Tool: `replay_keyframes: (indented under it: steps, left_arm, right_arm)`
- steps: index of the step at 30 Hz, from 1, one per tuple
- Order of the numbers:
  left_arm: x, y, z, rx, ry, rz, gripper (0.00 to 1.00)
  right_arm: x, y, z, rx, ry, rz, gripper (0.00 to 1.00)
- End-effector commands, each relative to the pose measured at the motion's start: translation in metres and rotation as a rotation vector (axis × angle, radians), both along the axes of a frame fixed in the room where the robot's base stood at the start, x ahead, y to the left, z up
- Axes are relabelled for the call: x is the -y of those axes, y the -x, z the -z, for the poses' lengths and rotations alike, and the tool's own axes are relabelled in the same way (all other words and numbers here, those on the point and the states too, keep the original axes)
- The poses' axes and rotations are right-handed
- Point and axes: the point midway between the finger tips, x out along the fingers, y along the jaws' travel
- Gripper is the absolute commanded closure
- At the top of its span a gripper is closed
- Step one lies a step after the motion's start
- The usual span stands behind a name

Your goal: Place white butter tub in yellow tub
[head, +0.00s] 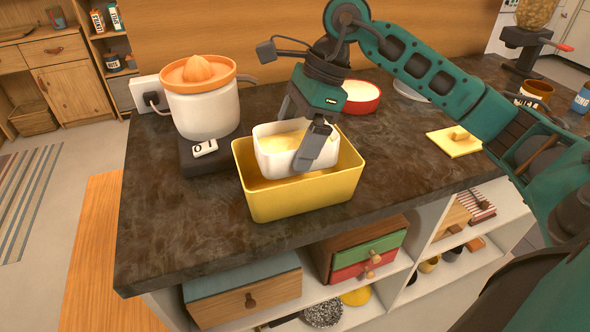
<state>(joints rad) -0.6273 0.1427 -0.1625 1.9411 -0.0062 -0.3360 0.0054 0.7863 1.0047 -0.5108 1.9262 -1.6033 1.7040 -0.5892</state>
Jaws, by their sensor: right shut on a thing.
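The white butter tub (272,162) has pale yellow contents and sits inside the upper part of the yellow tub (300,205), its rim above the yellow rim. Whether its base touches the yellow tub's floor is hidden. The yellow tub stands on the dark counter near the front edge. My right gripper (308,140) comes down from above and is shut on the white butter tub's wall, one finger showing on the near right side. My left gripper is not in view.
An orange and white juicer (203,100) stands close behind-left on the dark counter (165,235). A red-rimmed round dish (362,97) is behind my gripper. A yellow board with a knob (455,142) lies to the right. Counter right of the yellow tub is clear.

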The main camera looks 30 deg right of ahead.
Motion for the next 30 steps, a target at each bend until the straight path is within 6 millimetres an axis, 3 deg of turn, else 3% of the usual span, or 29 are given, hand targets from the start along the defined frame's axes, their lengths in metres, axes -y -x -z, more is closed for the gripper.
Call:
replay_keyframes:
  steps: [3, 10, 16, 28, 29, 30]
  left_arm:
    - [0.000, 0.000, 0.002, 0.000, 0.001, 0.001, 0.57]
    - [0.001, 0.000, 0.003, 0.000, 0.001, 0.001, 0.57]
    - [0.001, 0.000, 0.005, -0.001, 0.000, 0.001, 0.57]
    - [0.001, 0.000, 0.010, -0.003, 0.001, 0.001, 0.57]
    - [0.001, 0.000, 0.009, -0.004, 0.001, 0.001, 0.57]
    - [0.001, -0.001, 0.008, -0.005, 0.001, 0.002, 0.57]
  right_arm:
    - [0.000, 0.000, 0.020, -0.001, 0.000, 0.000, 0.47]
    - [0.000, 0.000, 0.036, 0.000, -0.001, 0.000, 0.47]
    - [0.000, 0.000, 0.064, -0.001, -0.001, 0.000, 0.47]
    - [0.000, 0.000, 0.071, 0.003, 0.000, -0.001, 0.47]
    - [0.000, 0.000, 0.071, 0.001, 0.000, -0.001, 0.03]
    - [0.000, 0.000, 0.070, 0.001, 0.000, -0.001, 0.00]
